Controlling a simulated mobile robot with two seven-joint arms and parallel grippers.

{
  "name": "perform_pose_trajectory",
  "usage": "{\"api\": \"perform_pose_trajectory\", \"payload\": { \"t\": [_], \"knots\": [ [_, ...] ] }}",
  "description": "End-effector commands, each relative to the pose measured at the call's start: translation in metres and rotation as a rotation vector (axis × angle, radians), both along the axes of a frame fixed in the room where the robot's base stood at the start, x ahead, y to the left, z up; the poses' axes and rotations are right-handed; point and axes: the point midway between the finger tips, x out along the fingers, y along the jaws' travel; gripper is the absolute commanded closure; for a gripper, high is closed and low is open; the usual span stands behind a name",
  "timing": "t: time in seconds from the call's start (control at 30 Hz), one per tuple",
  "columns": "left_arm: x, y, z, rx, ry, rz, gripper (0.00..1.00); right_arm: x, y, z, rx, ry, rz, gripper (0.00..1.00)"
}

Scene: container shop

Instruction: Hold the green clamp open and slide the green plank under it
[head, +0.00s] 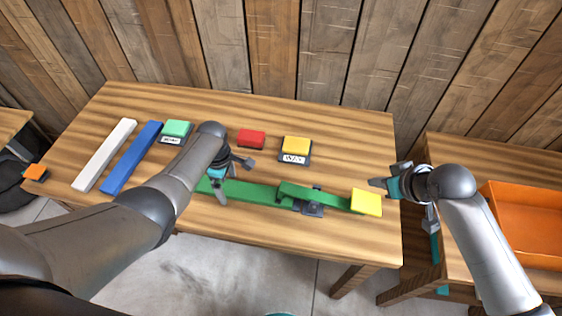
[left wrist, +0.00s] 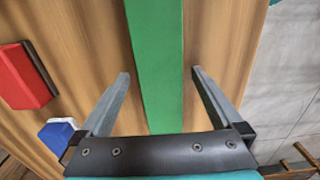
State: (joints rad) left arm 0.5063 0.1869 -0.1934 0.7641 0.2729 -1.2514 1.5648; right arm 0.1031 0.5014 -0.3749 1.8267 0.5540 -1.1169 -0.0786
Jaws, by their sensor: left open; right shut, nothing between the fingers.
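The green plank (head: 250,191) lies flat on the table, its right end close to the green clamp (head: 318,196). I cannot tell whether that end is under the clamp's bar. The clamp has a long green bar over a dark base (head: 311,210) and a yellow pad (head: 366,203) at its right end. My left gripper (head: 231,178) is open over the plank's left part. In the left wrist view its fingers (left wrist: 160,76) stand on either side of the plank (left wrist: 155,60), apart from it. My right gripper (head: 374,182) is shut and empty, just beyond the yellow pad.
A white plank (head: 104,155) and a blue plank (head: 132,158) lie at the left. Green (head: 176,129), red (head: 251,139) and yellow (head: 296,145) blocks stand along the back. An orange bin (head: 525,220) sits on the right table. The table's front strip is clear.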

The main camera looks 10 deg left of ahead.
Motion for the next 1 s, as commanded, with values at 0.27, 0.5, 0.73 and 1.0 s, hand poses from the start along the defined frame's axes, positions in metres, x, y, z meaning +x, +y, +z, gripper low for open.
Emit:
{"api": "perform_pose_trajectory", "payload": {
  "t": [0.27,0.5,0.73,1.0],
  "knots": [
    [-0.001,0.001,0.016,0.001,0.0,0.0,0.0,0.0,0.0,0.01,0.0,0.0,0.0,1.0],
    [0.0,0.001,0.061,0.001,-0.003,0.001,0.0,0.0,0.0,0.034,0.0,0.0,0.0,1.0],
    [0.0,0.001,0.105,0.0,-0.003,0.0,0.0,0.0,0.0,0.049,0.0,0.0,0.0,1.0],
    [0.0,0.001,0.143,0.0,-0.002,0.0,0.0,0.0,0.0,0.057,0.0,0.0,0.0,1.0]
  ]
}}
